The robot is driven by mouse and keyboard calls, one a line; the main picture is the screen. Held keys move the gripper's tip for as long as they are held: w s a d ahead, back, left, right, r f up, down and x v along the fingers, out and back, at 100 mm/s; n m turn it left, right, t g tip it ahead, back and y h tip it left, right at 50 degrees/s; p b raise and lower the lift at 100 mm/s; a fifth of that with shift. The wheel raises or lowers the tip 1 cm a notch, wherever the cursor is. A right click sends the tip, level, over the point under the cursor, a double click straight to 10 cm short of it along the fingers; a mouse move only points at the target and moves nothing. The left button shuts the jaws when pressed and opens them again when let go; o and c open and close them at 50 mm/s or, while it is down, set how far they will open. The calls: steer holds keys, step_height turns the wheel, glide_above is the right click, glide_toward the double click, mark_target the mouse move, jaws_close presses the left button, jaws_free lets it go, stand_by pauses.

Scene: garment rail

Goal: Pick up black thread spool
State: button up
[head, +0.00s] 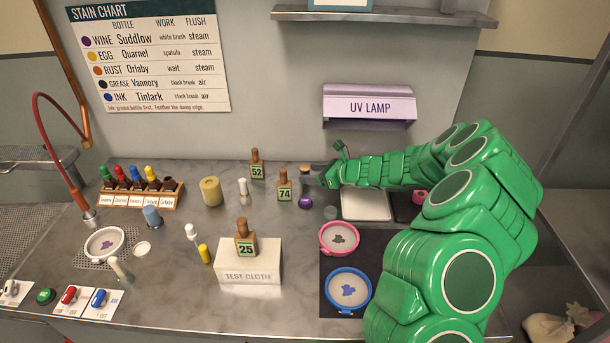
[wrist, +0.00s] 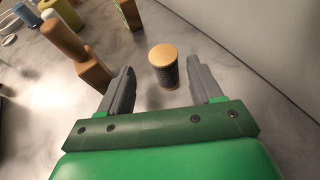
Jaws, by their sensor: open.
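The black thread spool (wrist: 168,75), a dark ribbed cylinder with a tan wooden top, stands upright on the counter in the wrist view. In the head view the spool (head: 305,172) is near the back wall, just left of my gripper (head: 320,173). In the wrist view my gripper (wrist: 162,78) is open and empty, with its grey fingers to either side of the spool's line. The spool shows between the fingertips, apart from both fingers. I cannot tell exactly how deep it sits between them.
A brown bottle (wrist: 93,72) stands close to the left finger in the wrist view; the bottle labelled 74 (head: 284,188) is left of the spool in the head view. A purple spool (head: 305,202) stands in front. The wall (wrist: 250,35) rises on the right.

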mark_target(301, 171)
steer(key=shift+w+r+x, duration=0.1)
steer(key=shift+w+x, duration=0.05)
steer(key=shift+x, duration=1.1)
steer(key=shift+w+r+x, duration=0.15)
steer(key=shift+w+x, duration=0.05)
steer(key=shift+x, duration=1.1)
steer(key=shift+c, duration=0.3)
steer(key=c, duration=1)
